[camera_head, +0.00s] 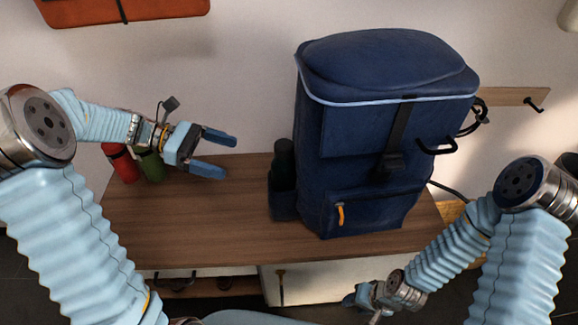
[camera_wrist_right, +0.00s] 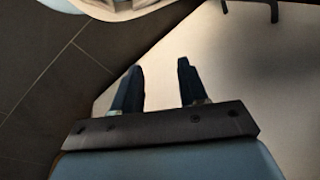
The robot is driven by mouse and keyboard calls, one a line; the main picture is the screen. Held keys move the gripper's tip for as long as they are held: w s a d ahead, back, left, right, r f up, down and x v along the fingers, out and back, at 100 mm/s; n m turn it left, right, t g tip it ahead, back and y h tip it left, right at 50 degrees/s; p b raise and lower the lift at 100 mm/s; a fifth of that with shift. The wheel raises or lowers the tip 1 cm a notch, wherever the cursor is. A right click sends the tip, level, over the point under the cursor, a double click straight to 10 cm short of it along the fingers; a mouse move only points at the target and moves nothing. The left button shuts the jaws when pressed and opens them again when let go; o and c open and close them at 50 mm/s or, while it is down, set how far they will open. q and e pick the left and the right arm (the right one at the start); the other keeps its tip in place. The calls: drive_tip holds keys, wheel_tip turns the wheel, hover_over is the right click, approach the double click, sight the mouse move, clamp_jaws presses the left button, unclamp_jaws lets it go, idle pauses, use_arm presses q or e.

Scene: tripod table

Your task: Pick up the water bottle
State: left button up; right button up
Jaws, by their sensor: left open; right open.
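A dark bottle (camera_head: 284,158) stands upright in the left side pocket of a blue backpack (camera_head: 355,160) on the wooden table. A red bottle (camera_head: 122,163) and a green bottle (camera_head: 151,167) stand at the table's left end, partly hidden behind my left arm. Which one is the water bottle I cannot tell. My left gripper (camera_head: 230,157) is open and empty above the table, between the green bottle and the dark bottle, its fingers pointing right toward the dark one. My right gripper (camera_head: 352,298) is low in front of the table; the right wrist view shows its fingers (camera_wrist_right: 159,68) apart and empty.
The wooden table top (camera_head: 200,230) is clear between the bottles and the backpack. A pale cabinet front (camera_head: 315,285) lies below it. A wall rail with a hook (camera_head: 535,103) is at the right. An orange-red bag (camera_head: 150,9) hangs at the top left.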

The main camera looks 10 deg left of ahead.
use_arm(q)
approach(278, 170)
drive_tip(key=w+d+f, duration=0.3)
drive_tip(key=d+f, duration=0.1)
drive_tip(key=f, duration=0.1)
drive_tip(key=x, duration=0.5)
drive_tip(key=c, duration=1.5)
drive_tip(key=shift+r, duration=0.1)
drive_tip(key=shift+c, duration=0.5)
drive_tip(key=shift+w+r, duration=0.1)
